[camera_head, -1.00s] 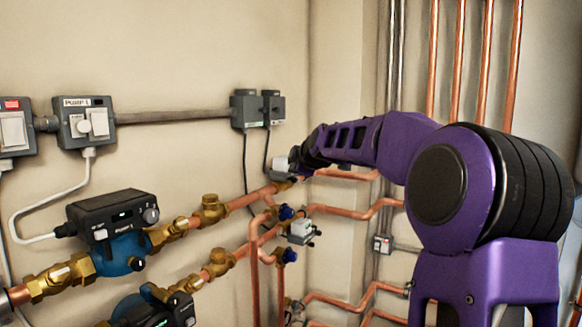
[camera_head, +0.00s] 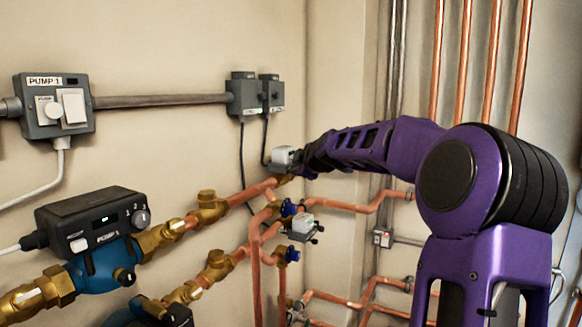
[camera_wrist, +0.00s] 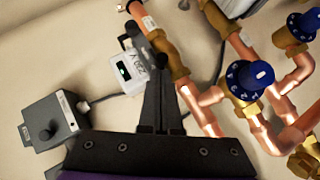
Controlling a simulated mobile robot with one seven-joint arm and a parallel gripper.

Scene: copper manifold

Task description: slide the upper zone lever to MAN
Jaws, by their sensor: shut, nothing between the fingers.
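The upper zone valve's pale actuator box (camera_head: 283,156) sits on the upper copper pipe line, directly beyond the end of my arm. In the wrist view this box (camera_wrist: 130,73) shows a small lit indicator and dark lettering. My gripper (camera_wrist: 156,42) is shut and empty, its dark fingers pointing past the right side of the box. The fingertips overlap small dark parts at the box's far end. I cannot tell which of these is the lever, or whether I touch it. In the head view my gripper (camera_head: 300,160) is mostly hidden by its own wrist.
The lower actuator box (camera_head: 301,226) is below. Blue-knobbed valves (camera_wrist: 249,79) and copper pipes crowd the right of the wrist view. Grey wall boxes (camera_head: 244,97) hang above left. Pump 1 (camera_head: 97,265) and its switch (camera_head: 55,106) are further left.

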